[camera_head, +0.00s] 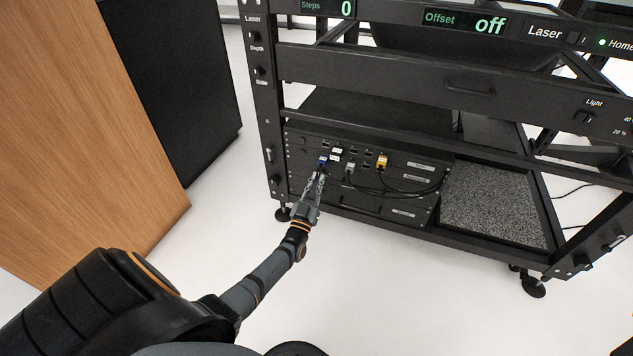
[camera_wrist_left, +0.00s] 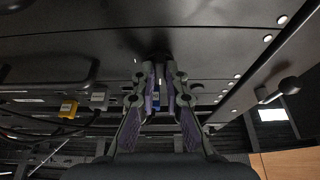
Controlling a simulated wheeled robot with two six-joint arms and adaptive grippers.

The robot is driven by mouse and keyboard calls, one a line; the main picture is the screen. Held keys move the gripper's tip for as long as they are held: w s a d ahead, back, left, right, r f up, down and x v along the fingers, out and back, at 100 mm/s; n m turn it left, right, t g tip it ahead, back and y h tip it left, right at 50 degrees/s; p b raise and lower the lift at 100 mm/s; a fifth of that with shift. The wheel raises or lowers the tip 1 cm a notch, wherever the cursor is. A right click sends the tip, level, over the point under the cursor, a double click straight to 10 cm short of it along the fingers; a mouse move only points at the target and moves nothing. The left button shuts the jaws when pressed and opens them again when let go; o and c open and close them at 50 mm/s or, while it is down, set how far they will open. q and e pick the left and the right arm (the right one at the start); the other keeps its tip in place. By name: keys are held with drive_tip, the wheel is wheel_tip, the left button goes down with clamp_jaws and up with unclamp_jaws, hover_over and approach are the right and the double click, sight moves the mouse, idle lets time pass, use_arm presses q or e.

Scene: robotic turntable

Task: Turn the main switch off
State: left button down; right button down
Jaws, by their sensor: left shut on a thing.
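My left gripper (camera_head: 316,180) reaches to the lower left of the black equipment panel (camera_head: 400,205) in the rack, just below the blue plug. In the left wrist view my gripper (camera_wrist_left: 160,68) has its fingertips close together at the panel face, around a small dark knob-like part (camera_wrist_left: 159,53). This part looks like the main switch. The fingers cover most of it, so its label and turn position cannot be read. In the head view the gripper hides it. My right gripper is not in view.
A blue plug (camera_head: 323,161), a grey plug (camera_head: 349,168) and a yellow plug (camera_head: 382,161) with black cables are close to the gripper. The rack post (camera_head: 262,110) with knobs is to its left. A wooden panel (camera_head: 95,120) stands farther left. White floor between is clear.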

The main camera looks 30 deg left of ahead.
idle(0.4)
use_arm(q)
drive_tip(key=c, duration=1.4)
unclamp_jaws()
drive_tip(key=v, duration=1.2)
